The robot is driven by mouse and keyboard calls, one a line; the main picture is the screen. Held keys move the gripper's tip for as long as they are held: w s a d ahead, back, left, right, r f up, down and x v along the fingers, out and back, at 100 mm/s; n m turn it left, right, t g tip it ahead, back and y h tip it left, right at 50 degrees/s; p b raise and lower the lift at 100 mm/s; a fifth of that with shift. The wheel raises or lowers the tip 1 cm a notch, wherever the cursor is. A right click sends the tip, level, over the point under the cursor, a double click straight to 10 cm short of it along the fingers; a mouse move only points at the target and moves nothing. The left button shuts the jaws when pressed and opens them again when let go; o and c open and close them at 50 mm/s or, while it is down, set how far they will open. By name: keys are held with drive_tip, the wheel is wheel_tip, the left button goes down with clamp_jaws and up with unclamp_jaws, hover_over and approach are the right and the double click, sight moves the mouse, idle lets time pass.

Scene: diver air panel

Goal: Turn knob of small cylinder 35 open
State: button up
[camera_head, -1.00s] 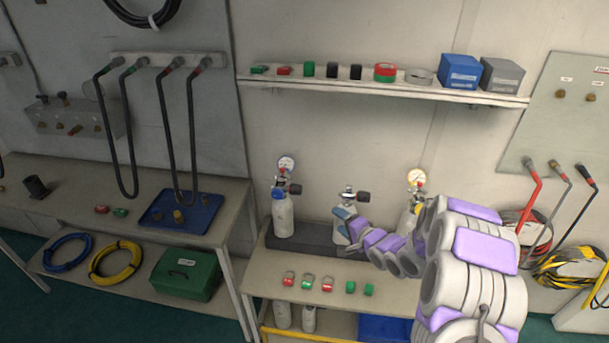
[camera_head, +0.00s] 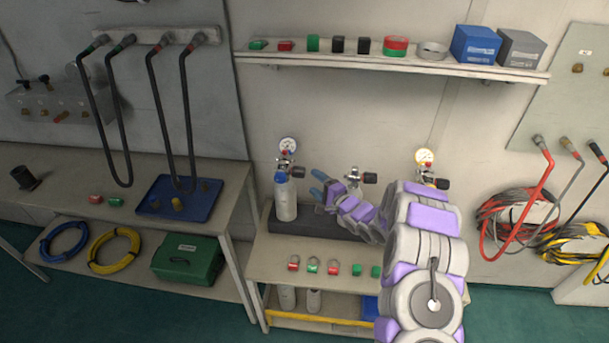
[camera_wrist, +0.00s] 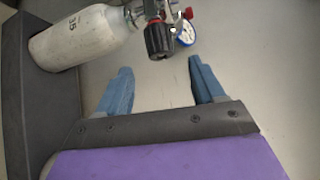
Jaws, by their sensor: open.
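The small cylinder 35 (camera_wrist: 80,40) is pale and worn, with its number facing me in the wrist view. Its dark ribbed knob (camera_wrist: 159,40) is on the valve, just beyond the gap between my fingertips. In the head view the cylinder (camera_head: 286,203) appears to be the left one on the bench, with its knob (camera_head: 297,172) on the right of the valve. My gripper (camera_wrist: 160,66) is open and empty, its blue fingers apart and not touching the knob. In the head view my gripper (camera_head: 317,184) is just right of this cylinder.
A pressure gauge (camera_wrist: 186,34) sits right beside the knob. The dark holder (camera_head: 290,226) stands under the cylinders. A middle valve (camera_head: 356,178) and a right gauge (camera_head: 425,156) are close to my arm. Padlocks (camera_head: 313,264) lie on the bench front. A shelf (camera_head: 400,66) runs above.

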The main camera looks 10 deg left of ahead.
sight(302, 173)
drive_tip(key=shift+a+b+x, duration=0.2)
drive_tip(key=shift+b+x, duration=0.5)
drive_tip(key=shift+x, duration=3.55)
drive_tip(key=shift+s, duration=0.2)
drive_tip(key=shift+c, duration=0.6)
drive_tip(key=shift+d+r, duration=0.1)
drive_tip(key=shift+d, duration=0.6)
drive_tip(key=c, duration=0.6)
drive_tip(key=shift+a, duration=0.15)
drive_tip(key=c, duration=0.3)
drive_tip(key=shift+a, duration=0.3)
